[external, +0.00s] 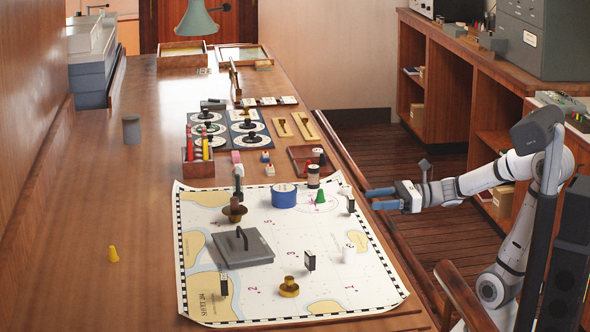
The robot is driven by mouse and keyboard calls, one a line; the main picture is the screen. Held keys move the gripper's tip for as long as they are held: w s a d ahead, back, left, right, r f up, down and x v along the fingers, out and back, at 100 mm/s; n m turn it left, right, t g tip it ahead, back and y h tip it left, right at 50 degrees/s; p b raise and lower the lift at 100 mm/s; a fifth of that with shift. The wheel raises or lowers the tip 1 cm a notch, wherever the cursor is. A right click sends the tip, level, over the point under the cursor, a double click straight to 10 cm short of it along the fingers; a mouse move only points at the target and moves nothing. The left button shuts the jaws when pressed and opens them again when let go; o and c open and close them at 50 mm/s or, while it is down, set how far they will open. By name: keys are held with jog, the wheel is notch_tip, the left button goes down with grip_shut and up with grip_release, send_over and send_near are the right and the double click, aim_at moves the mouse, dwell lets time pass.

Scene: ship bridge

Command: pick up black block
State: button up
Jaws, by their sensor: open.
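My gripper (376,198) is open and empty, with its blue fingers pointing left at the right edge of the chart. Several small dark upright pieces stand on the chart, and I cannot tell which is the black block. One dark piece (351,204) is just left of my fingertips, apart from them. Another dark piece (310,261) stands at the lower middle of the chart. A third dark piece (224,284) is near its lower left edge.
The chart (330,290) lies on a long wooden table (140,200). On it are a blue roll (284,196), green cone (320,197), grey plate with handle (243,248), and brass weights (289,287). A dark cylinder (313,177) stands behind. The table's left side is mostly clear.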

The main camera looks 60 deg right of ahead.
aim_at(351, 197)
jog(key=shift+m, duration=0.3)
jog(key=shift+r+b+x, duration=0.25)
jog(key=shift+b+x, duration=0.15)
jog(key=shift+x, duration=1.55)
jog(key=shift+r+b+x, duration=0.2)
jog(key=shift+b+x, duration=0.15)
jog(key=shift+x, duration=1.6)
jog(key=shift+d, duration=0.1)
jog(key=shift+c, duration=0.4)
jog(key=c, duration=1)
jog(key=shift+o, duration=0.2)
